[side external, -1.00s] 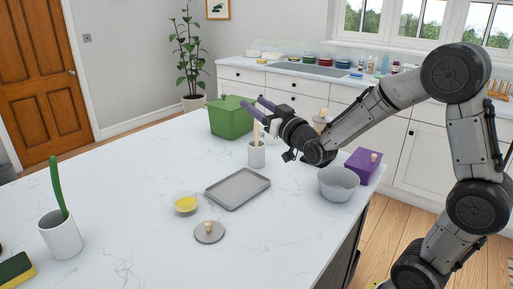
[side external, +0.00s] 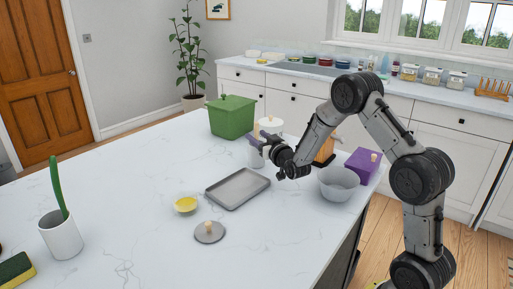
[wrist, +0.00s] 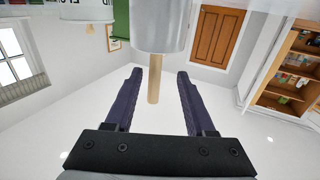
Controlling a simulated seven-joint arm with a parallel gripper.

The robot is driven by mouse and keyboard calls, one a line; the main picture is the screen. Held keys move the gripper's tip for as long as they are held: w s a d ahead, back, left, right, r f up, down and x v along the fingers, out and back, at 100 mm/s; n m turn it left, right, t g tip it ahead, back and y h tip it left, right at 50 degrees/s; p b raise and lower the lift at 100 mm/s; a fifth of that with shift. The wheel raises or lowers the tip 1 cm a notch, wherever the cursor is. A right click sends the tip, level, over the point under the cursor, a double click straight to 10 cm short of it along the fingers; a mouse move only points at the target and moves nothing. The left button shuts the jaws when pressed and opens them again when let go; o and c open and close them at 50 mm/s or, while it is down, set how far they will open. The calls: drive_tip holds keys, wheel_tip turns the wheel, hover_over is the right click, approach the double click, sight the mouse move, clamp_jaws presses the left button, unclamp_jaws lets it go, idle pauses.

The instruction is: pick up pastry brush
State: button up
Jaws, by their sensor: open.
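A pale wooden handle (wrist: 154,82), likely the pastry brush's, sticks out of a light round crock (wrist: 160,32) in the wrist view, which shows the room upside down. Its other end is hidden inside the crock. My gripper (wrist: 159,74) is open, with its two dark purple fingers on either side of the handle and gaps showing on both sides. In the side view my gripper (side external: 260,139) is at the top of the white crock (side external: 256,158) and hides the handle.
A grey tray (side external: 237,188) lies in front of the crock. A green bin (side external: 231,119) stands behind left, a pale canister (side external: 271,125) behind. A grey bowl (side external: 338,184) and purple box (side external: 361,166) are at right. A yellow dish (side external: 185,204) and round lid (side external: 209,232) are nearer.

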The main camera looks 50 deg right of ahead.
drive_tip(key=shift+d+x, duration=0.25)
drive_tip(key=shift+x, duration=2.5)
drive_tip(key=shift+s+f, duration=0.1)
clamp_jaws()
